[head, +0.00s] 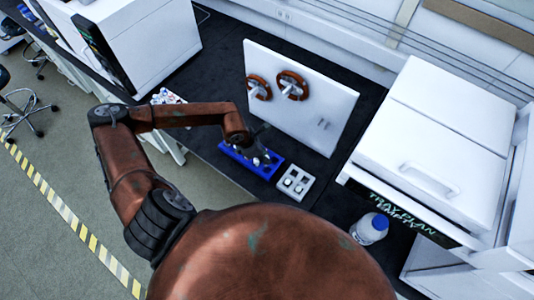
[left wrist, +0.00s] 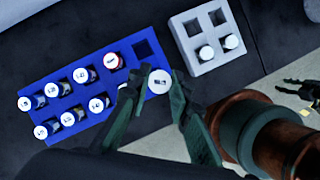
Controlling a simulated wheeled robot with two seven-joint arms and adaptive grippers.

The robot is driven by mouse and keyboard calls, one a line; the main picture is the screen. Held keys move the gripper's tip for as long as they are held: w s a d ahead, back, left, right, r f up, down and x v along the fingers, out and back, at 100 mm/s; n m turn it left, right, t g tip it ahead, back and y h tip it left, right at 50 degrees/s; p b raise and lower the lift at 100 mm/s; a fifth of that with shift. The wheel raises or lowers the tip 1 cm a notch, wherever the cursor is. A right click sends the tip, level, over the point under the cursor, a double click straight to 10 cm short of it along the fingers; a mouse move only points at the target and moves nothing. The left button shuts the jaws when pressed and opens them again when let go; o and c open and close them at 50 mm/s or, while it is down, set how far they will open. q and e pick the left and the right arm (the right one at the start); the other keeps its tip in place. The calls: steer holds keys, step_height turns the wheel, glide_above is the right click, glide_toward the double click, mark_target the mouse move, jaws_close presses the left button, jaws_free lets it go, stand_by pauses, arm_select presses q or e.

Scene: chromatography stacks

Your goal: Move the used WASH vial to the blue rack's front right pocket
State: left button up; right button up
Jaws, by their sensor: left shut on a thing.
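My left gripper (left wrist: 160,88) is shut on a white-capped vial (left wrist: 160,81). The cap has dark lettering too small to read. The vial is over the front right corner of the blue rack (left wrist: 150,131), and its cap looks larger than the others; I cannot tell whether its base is inside the pocket. The back right pocket (left wrist: 143,49) is empty. A finger hides part of the front row. The head view shows the blue rack (head: 234,157) under my left gripper (head: 262,158).
A grey rack (left wrist: 191,50) right of the blue one holds two white-capped vials, with two empty pockets behind. A dark claw-like shape, perhaps my right gripper (left wrist: 303,88), is at the right edge.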

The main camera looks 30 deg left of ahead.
arm_select(q)
steer(key=shift+d+f+b, duration=0.15)
steer(key=shift+f+b, duration=0.4)
steer(key=shift+f, duration=0.45)
steer(key=shift+f+b, duration=0.55)
steer(key=shift+f, duration=0.55)
steer(key=shift+w, duration=0.1)
steer(key=shift+b, duration=0.3)
steer(key=shift+f+b, duration=0.8)
steer(key=shift+f, duration=0.35)
steer(key=shift+f, duration=0.15)
steer(key=shift+f+b, duration=0.3)
steer(key=shift+b, duration=0.15)
